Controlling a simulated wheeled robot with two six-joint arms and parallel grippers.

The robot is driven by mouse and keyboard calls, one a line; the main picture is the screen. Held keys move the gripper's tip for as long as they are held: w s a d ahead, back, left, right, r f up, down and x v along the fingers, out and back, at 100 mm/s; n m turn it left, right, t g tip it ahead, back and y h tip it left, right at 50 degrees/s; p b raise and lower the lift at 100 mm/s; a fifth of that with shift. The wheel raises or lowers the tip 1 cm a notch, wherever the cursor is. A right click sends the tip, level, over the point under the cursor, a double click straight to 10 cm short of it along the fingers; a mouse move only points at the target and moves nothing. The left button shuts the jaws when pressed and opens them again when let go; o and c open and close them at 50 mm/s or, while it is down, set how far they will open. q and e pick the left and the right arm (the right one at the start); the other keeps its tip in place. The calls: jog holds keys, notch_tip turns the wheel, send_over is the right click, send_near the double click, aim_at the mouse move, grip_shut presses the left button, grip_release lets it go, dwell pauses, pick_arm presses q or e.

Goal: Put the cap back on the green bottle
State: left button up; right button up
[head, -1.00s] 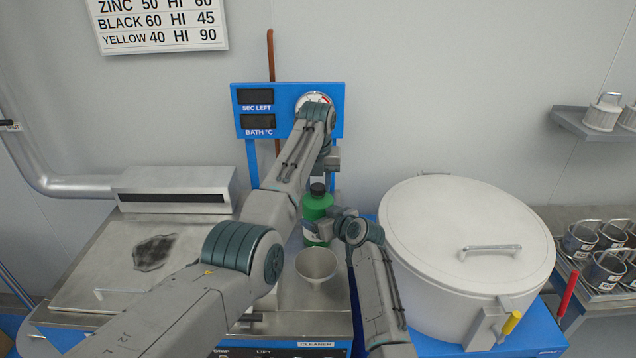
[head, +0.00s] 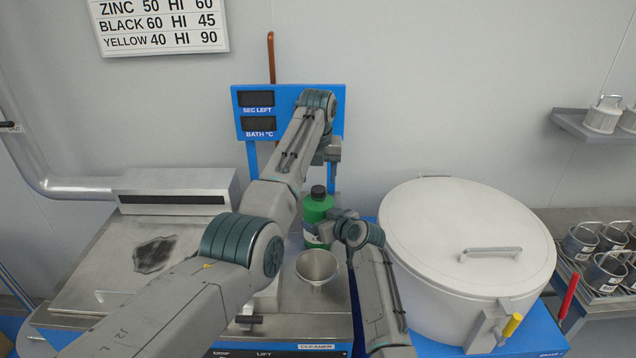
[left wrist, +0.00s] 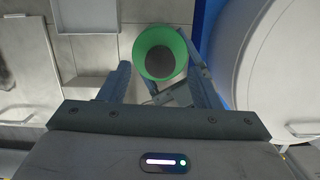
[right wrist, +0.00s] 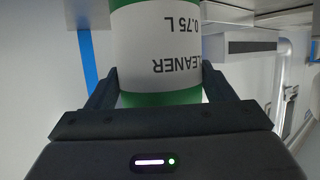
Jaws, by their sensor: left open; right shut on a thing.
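The green bottle (head: 317,212) stands upright at the back of the steel cleaner unit. Its black cap (head: 318,191) sits on top of it; how tightly, I cannot tell. My right gripper (head: 322,228) is shut on the bottle from the right, around its white label (right wrist: 158,50). My left gripper (head: 328,158) is open and empty above the bottle. In the left wrist view the dark cap (left wrist: 160,62) shows inside the green outline of the bottle, between and beyond the open fingers.
A grey funnel-like bowl (head: 318,268) stands in front of the bottle. A large white lidded drum (head: 465,240) is close on the right. A blue display panel (head: 262,97) stands behind my left arm. A steel bench (head: 100,260) with a dark patch lies left.

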pick_arm(q)
jog(key=shift+r, duration=0.6)
jog(key=shift+o, duration=0.2)
jog(key=o, duration=0.5)
notch_tip(320, 180, up, 12)
jog(key=s, duration=0.1)
jog(key=shift+s, duration=0.4)
jog(key=shift+f, duration=0.1)
